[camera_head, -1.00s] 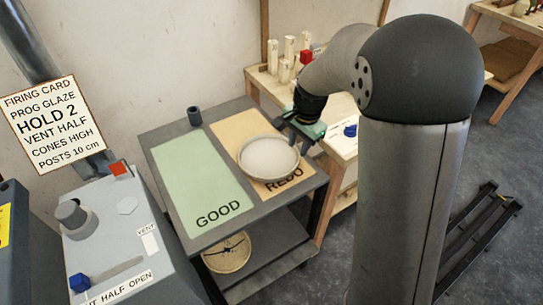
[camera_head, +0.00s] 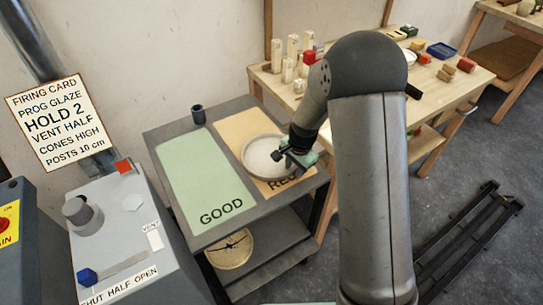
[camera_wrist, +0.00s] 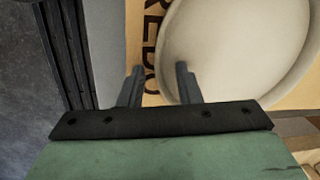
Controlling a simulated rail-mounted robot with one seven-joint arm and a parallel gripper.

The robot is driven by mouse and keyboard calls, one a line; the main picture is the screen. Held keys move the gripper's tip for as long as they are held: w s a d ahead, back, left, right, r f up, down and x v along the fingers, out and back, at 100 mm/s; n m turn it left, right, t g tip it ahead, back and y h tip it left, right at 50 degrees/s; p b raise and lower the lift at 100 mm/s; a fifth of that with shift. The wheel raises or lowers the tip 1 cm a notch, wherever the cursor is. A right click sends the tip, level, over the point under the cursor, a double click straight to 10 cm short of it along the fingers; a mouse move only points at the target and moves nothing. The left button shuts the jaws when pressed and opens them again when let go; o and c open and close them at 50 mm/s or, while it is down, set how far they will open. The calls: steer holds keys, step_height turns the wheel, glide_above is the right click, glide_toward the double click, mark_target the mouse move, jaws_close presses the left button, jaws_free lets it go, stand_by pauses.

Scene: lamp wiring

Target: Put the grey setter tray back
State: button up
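I cannot make out a grey setter tray for certain in either view. A round pale dish (camera_head: 262,150) lies on the tan REDO panel of the grey cart. My gripper (camera_head: 284,161) is at the dish's right side. In the wrist view my gripper (camera_wrist: 160,84) has its two fingers apart, with the edge of the pale dish (camera_wrist: 240,50) showing between them. One finger is outside the rim and the other overlaps the dish. I cannot tell whether they touch it. The gripper hides part of the dish and of the REDO lettering.
A wooden table (camera_head: 440,90) with small items stands behind. A grey control box (camera_head: 130,225) is at left.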

jaws_close()
steer(key=shift+r, duration=0.1)
